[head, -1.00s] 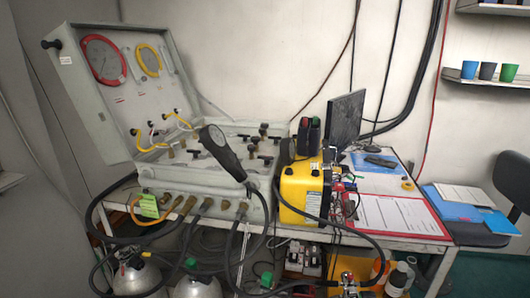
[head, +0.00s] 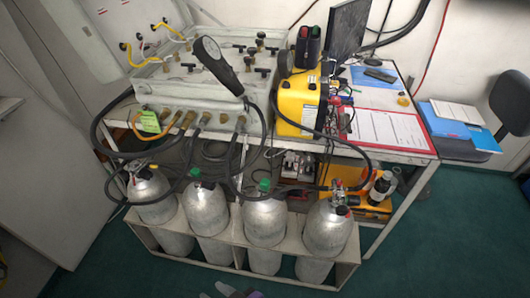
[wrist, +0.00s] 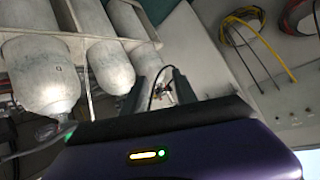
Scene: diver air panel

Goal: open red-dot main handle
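The diver air panel (head: 205,85) is a pale grey open case on the table in the head view. Several black T-handles stand on its top face, among them one at the left (head: 189,67) and one at the right (head: 263,71). I cannot tell which carries a red dot at this size. My gripper (wrist: 160,80) shows in the wrist view with a purple body and two dark fingers apart, nothing clearly held between them. In the head view only a small part of my arm shows at the bottom edge, well below and in front of the panel.
Several silver cylinders (head: 265,218) stand in a rack (head: 290,248) under the panel's front. Black hoses (head: 105,160) loop before the table. A handheld black gauge (head: 213,52) rises over the panel. A yellow case (head: 297,103) stands right of it. Green floor (head: 430,250) is clear at right.

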